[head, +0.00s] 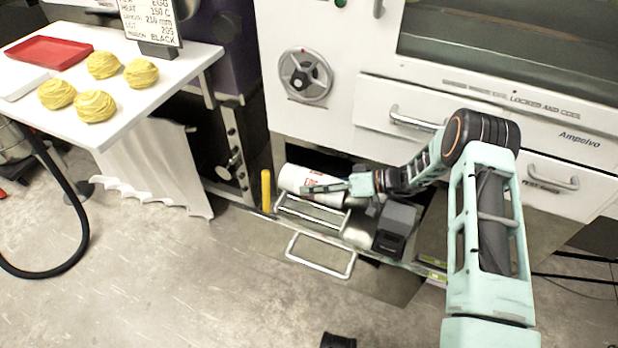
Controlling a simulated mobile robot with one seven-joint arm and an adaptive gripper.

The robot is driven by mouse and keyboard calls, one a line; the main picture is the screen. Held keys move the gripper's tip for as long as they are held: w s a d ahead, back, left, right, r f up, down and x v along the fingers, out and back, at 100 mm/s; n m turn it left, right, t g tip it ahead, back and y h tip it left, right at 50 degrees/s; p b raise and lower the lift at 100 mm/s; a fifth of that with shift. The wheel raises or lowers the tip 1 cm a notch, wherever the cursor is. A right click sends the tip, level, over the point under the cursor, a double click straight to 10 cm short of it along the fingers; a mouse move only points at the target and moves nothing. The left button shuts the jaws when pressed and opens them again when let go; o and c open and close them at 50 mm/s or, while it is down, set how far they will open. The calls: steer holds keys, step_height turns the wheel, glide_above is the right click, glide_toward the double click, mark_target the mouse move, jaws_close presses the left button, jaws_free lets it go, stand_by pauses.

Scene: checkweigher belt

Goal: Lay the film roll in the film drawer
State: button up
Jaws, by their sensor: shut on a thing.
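The film roll (292,178), a white cylinder with red lettering, lies roughly level at the left side of the open film drawer. My gripper (324,190) reaches in from the right and is shut on the roll. The fingers cover part of its right portion. The film drawer (378,275) is pulled out low under the white machine, with a metal bar handle (320,256) on its front. I cannot tell whether the roll touches the drawer floor.
A grey block with a dark front (397,228) and a metal cylinder (360,228) sit in the drawer, right of the roll. A yellow post (266,190) stands at its left corner. A white table (130,105) with yellow pasta nests is at left.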

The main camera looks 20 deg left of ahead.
steer(key=shift+w+a, duration=0.4)
steer(key=shift+w, duration=0.05)
step_height(320, 180, down, 9)
steer(key=b, duration=0.6)
steer(key=shift+r, duration=0.1)
steer(key=shift+s+d+f+b, duration=0.2)
steer(key=shift+f+b, duration=0.15)
steer(key=shift+b, duration=0.15)
steer(key=o, duration=1.8)
steer(key=shift+s+a+f, duration=0.1)
steer(key=shift+f, duration=0.15)
steer(key=shift+c, duration=0.2)
steer(key=shift+d, duration=0.2)
steer(key=r, duration=1)
steer(key=shift+a+r, duration=0.25)
steer(key=shift+r, duration=0.1)
